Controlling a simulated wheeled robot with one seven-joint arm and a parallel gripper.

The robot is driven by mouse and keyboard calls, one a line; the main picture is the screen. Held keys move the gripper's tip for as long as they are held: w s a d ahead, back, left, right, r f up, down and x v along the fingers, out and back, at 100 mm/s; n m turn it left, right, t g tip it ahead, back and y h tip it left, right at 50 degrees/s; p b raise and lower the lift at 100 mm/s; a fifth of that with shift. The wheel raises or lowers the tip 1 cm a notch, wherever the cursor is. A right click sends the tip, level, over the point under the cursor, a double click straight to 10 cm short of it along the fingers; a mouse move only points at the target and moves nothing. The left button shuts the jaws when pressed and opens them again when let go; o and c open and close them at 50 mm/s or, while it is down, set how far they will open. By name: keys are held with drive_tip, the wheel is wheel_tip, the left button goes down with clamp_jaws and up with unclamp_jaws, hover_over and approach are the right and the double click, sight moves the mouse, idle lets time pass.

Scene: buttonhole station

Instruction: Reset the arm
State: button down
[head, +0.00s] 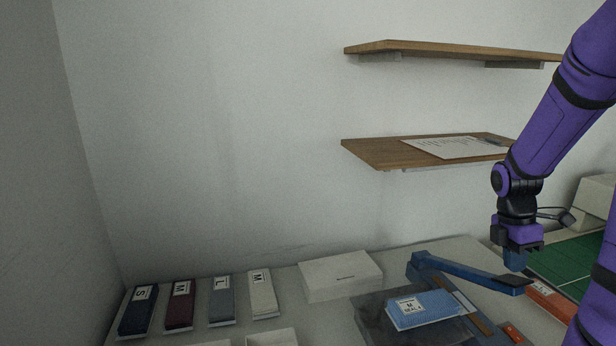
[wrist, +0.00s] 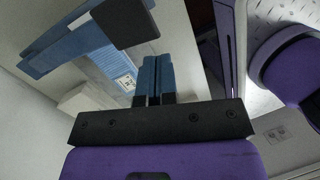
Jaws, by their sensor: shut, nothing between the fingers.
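My gripper (head: 515,260) hangs at the right of the head view, pointing down, beside the end of a blue lever-like bar (head: 465,275). I cannot tell whether it touches the bar. In the wrist view, the blue fingertips of my gripper (wrist: 155,75) lie side by side, shut with nothing between them. A folded blue packet (head: 425,309) with a white "M" label lies on a dark pad, left of and nearer than my gripper. The black-ended blue bar (wrist: 125,22) also shows in the wrist view.
A green mat (head: 570,262) and an orange-red item (head: 550,297) lie at the right. A white box (head: 341,277) and a row of labelled folded packets (head: 222,299) stand along the wall. Two wooden shelves (head: 375,153) jut out above, the lower holding a paper sheet (head: 440,147).

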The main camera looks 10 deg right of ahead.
drive_tip(key=s+a+r+m+t, duration=0.4)
drive_tip(key=a+r+m, duration=0.3)
drive_tip(key=a, duration=0.5)
drive_tip(key=s+a+r+m+t+y, duration=0.1)
drive_tip(key=s+a+r+m+t, duration=0.2)
drive_tip(key=s+a+r+m, duration=0.2)
drive_tip(key=a+r+m, duration=0.3)
drive_tip(key=a+r, duration=0.3)
drive_tip(key=a, duration=0.2)
drive_tip(key=shift+s+r+t, duration=0.4)
